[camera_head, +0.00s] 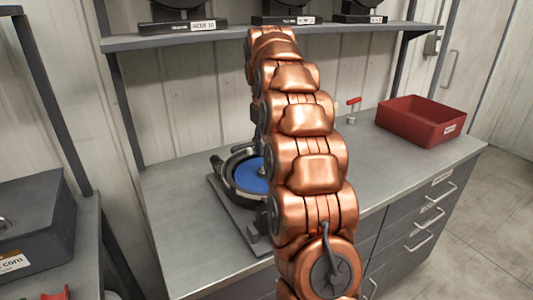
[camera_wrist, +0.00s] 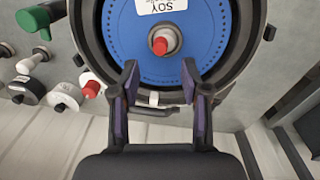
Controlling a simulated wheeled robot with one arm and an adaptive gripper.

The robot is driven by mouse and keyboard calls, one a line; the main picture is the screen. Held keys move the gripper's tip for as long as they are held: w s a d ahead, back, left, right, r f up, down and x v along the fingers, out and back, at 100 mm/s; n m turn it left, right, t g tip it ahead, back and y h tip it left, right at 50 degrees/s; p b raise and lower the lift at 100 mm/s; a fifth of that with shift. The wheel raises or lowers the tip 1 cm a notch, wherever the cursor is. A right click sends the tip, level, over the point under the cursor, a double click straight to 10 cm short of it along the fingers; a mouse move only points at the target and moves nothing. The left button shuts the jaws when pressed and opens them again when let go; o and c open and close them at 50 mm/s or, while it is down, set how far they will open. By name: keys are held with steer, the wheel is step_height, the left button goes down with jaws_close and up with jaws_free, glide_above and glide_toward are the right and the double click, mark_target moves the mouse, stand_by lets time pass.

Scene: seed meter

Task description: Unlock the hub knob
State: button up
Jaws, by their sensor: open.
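The hub knob (camera_wrist: 160,45) is a small red cap on a pale round hub, in the middle of a blue seed disc (camera_wrist: 125,40) with a white "SOY" label (camera_wrist: 172,5). The disc lies in a dark round housing. My gripper (camera_wrist: 160,72) is open and empty. In the wrist view its two fingertips lie apart, just below the knob in the picture, one to each side; the height gap cannot be told. In the head view the blue disc (camera_head: 250,176) shows partly behind my copper arm, which hides the knob and my gripper.
A red bin (camera_head: 420,120) stands at the bench's right end. A small red-handled part (camera_head: 353,102) is near it. A shelf (camera_head: 225,40) with dark devices hangs above. A grey box (camera_head: 35,220) is at left. In the wrist view, a green-handled part (camera_wrist: 32,18) and several knobbed parts sit left of the housing.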

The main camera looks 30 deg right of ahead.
steer(key=shift+r, duration=0.95)
steer(key=shift+a, duration=0.1)
steer(key=shift+s+a+r, duration=0.1)
steer(key=shift+a, duration=0.05)
steer(key=s+a+p, duration=0.2)
steer(key=s+a, duration=1.5)
steer(key=s+a+f, duration=0.2)
steer(key=s+f, duration=0.1)
steer(key=s, duration=0.4)
steer(key=s+a+f+m+g+p, duration=0.1)
steer(key=s+a+f, duration=0.1)
steer(key=s, duration=0.5)
steer(key=s+a+f, duration=0.2)
steer(key=s+f, duration=0.2)
steer(key=s, duration=0.3)
steer(key=shift+a+f+g+y, duration=0.15)
steer(key=shift+a+g+y, duration=0.15)
steer(key=shift+g, duration=0.1)
steer(key=shift+c, duration=0.4)
